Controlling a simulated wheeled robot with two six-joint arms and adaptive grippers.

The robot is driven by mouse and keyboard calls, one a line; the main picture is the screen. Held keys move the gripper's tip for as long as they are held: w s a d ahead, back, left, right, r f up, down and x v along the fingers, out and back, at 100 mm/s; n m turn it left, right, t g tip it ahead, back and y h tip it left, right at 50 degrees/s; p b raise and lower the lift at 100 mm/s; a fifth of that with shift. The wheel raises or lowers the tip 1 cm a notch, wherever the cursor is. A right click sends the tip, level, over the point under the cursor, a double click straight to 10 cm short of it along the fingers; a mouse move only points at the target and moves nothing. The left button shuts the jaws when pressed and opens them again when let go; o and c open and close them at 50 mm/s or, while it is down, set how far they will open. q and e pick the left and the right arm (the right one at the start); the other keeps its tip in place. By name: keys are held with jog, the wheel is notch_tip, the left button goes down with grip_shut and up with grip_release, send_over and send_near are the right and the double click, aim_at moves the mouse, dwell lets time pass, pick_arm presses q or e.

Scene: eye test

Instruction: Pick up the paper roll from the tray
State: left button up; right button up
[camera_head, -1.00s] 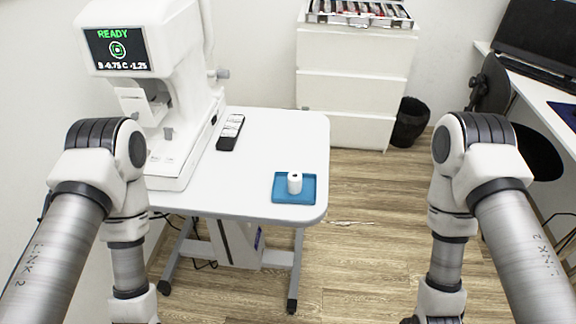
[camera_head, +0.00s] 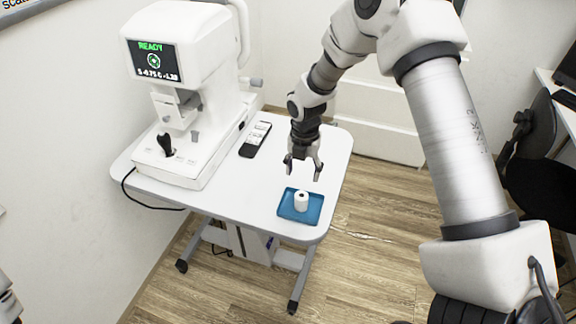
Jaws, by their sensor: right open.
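A small white paper roll (camera_head: 301,202) stands upright on a blue tray (camera_head: 285,210). The tray lies near the front right corner of the white table (camera_head: 240,195). My right gripper (camera_head: 303,171) is open and empty, pointing down. In the picture it is just above and behind the roll, apart from it; its exact height over the tray is hard to tell. My left gripper does not show; only a bit of my left arm is at the lower left edge.
A white eye-test machine (camera_head: 185,70) with a lit screen stands on the table's left part. A black remote-like device (camera_head: 255,139) lies between it and my right gripper. A white drawer cabinet (camera_head: 378,125) and a black chair (camera_head: 535,150) stand beyond the table.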

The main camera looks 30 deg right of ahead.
aim_at(301, 196)
notch_tip(301, 196, down, 6)
jog(key=b, duration=0.5)
jog(key=shift+f+b, duration=0.25)
jog(key=shift+b, duration=0.1)
jog(key=shift+f+b, duration=0.35)
jog(key=shift+f, duration=1.25)
jog(key=shift+c, duration=0.3)
jog(key=c, duration=0.8)
notch_tip(301, 196, up, 4)
jog(key=p, duration=0.4)
jog(key=shift+r, duration=0.1)
